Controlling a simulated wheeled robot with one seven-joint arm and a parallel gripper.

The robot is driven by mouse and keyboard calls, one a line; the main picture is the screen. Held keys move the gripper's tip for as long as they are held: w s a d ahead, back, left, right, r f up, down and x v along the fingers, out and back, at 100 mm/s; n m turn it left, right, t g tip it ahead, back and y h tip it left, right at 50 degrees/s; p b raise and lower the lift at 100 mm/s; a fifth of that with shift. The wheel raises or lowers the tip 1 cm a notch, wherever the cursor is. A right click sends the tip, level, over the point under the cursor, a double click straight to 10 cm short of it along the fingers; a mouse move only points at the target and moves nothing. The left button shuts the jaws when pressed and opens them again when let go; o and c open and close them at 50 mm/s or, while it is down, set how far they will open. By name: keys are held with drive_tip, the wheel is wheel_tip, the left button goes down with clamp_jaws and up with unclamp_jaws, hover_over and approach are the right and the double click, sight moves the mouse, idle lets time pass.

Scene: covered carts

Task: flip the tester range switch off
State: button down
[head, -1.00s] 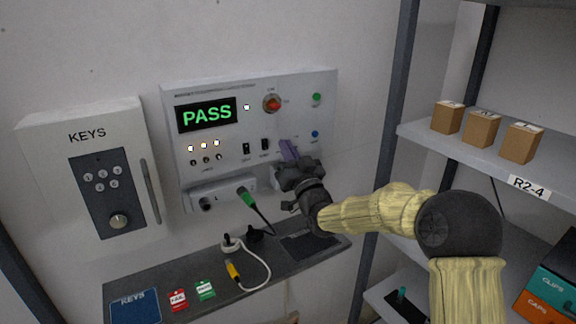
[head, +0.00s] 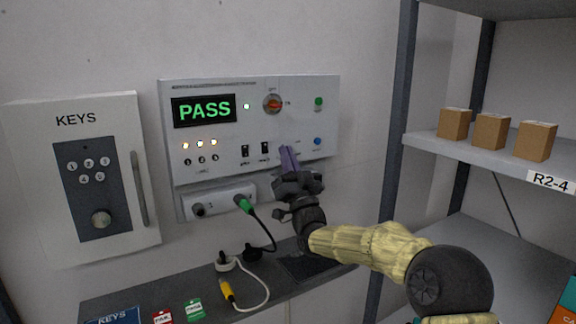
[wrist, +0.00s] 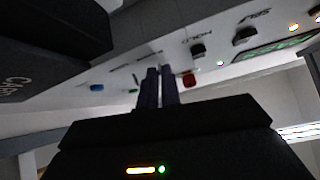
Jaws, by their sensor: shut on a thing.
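The tester (head: 330,100) is a pale grey wall panel with a screen (head: 204,110) that reads PASS in green. A red rotary knob (head: 272,104) sits at its upper middle. Two small black switches (head: 245,151) (head: 264,148) stand in the lower row. My gripper (head: 288,158) is at the panel just right of these switches, with its purple fingers shut. In the wrist view, the fingers (wrist: 160,86) point at the panel face, close together. They hide what they hold, apparently the range switch; its position and label cannot be read.
A grey key cabinet (head: 130,115) hangs at left. A rack (head: 455,150) with cartons (head: 491,131) stands at right, close to my arm.

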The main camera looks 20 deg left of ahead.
drive_tip(key=shift+t, duration=0.3)
drive_tip(key=c, duration=1.6)
unclamp_jaws()
drive_tip(key=shift+d+f, duration=0.1)
drive_tip(key=b+v, duration=0.3)
drive_tip(key=v, duration=1.4)
drive_tip(key=shift+s, duration=0.2)
drive_tip(key=shift+d, duration=0.15)
